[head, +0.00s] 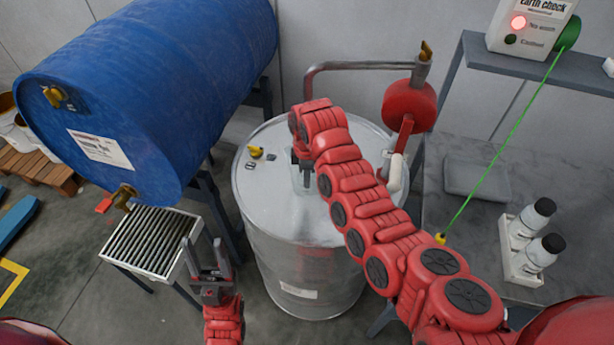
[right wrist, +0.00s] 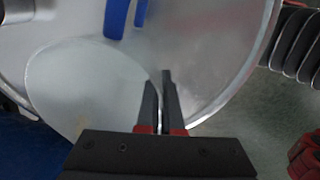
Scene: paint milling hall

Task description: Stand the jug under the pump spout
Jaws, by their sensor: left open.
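My right gripper (head: 303,166) is over the silver drum's lid, its fingers pointing down. Just below it is a pale, see-through shape that looks like the jug (head: 301,186), partly hidden by the gripper. In the right wrist view a pale round shape (right wrist: 85,95), likely the jug, has its edge between the nearly closed fingers (right wrist: 159,80). The red pump (head: 409,105) stands at the drum's right back. Its bent grey pipe (head: 360,66) runs left, and its end is hidden behind my right arm. My left gripper (head: 210,262) is open and empty beside the slatted stand.
The silver drum (head: 262,190) fills the middle. A blue drum (head: 150,85) with a brass tap lies above a slatted stand (head: 153,240) at left. A bench (head: 465,225) at right holds white bottles (head: 530,230). A green cable (head: 500,145) stretches from the earth-check box (head: 530,25) behind my right arm.

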